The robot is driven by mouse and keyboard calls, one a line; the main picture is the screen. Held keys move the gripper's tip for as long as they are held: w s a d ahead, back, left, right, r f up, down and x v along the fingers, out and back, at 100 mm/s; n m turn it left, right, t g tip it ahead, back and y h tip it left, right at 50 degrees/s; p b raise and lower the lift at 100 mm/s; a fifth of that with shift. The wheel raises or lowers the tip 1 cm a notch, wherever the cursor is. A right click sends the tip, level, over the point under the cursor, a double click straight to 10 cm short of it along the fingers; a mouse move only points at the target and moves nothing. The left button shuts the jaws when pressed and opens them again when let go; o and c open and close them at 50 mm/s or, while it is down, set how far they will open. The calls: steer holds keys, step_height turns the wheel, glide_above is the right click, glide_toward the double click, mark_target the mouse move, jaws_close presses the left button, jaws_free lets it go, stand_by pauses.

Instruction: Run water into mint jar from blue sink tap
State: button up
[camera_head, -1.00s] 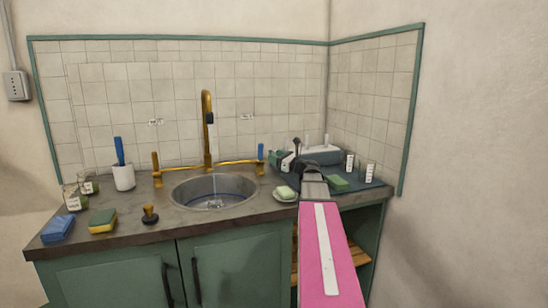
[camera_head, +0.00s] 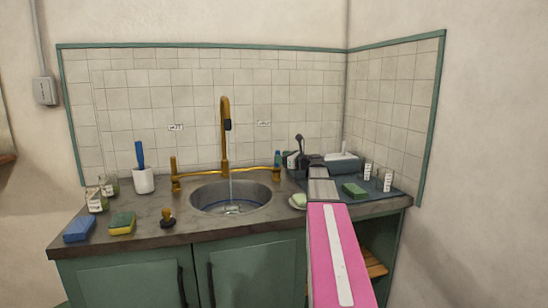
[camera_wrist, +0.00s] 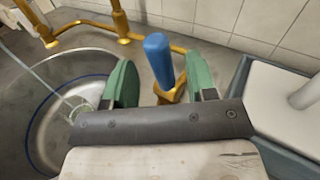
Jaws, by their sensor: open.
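The blue sink tap (camera_wrist: 159,60) is a blue-topped brass handle at the right end of the brass fitting; it also shows in the head view (camera_head: 277,158). My gripper (camera_wrist: 160,82) is open, its green fingers on either side of this handle with gaps showing. The brass spout (camera_head: 225,135) pours a thin stream of water into the round sink (camera_head: 203,199). The stream lands on a small glassy object (camera_head: 232,210) at the sink's bottom, also in the wrist view (camera_wrist: 84,113); I cannot tell whether it is the mint jar. Jar labels are unreadable.
Labelled jars (camera_head: 97,201) stand at the counter's left, near a blue sponge (camera_head: 80,229), a yellow-green sponge (camera_head: 122,224) and a white cup (camera_head: 144,181). A brass plunger-like item (camera_head: 168,218) stands before the sink. A soap dish (camera_head: 297,203) and blue tray (camera_head: 395,192) lie right.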

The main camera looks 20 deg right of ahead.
steer(key=shift+x, duration=2.6)
jaws_close()
